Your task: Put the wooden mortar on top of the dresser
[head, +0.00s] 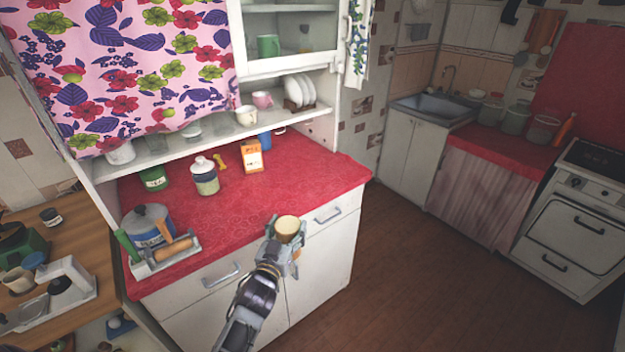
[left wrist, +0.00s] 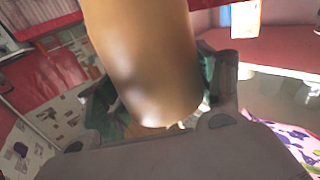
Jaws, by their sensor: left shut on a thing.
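The wooden mortar (head: 287,226) is a light tan, rounded wooden piece in the head view. My left gripper (head: 283,246) is shut on it and holds it in front of the dresser's front edge, near the drawers. In the left wrist view the mortar (left wrist: 145,65) fills the middle, between the fingers of my left gripper (left wrist: 160,100). The dresser has a red cloth top (head: 240,212) with white drawers and doors below. My right gripper is not in view.
On the dresser top stand a striped jar (head: 205,178), an orange box (head: 251,157), a green tin (head: 153,178) and a tray (head: 170,257) with a rolling pin. A shelf with cups overhangs the back. The red top's front right part is clear.

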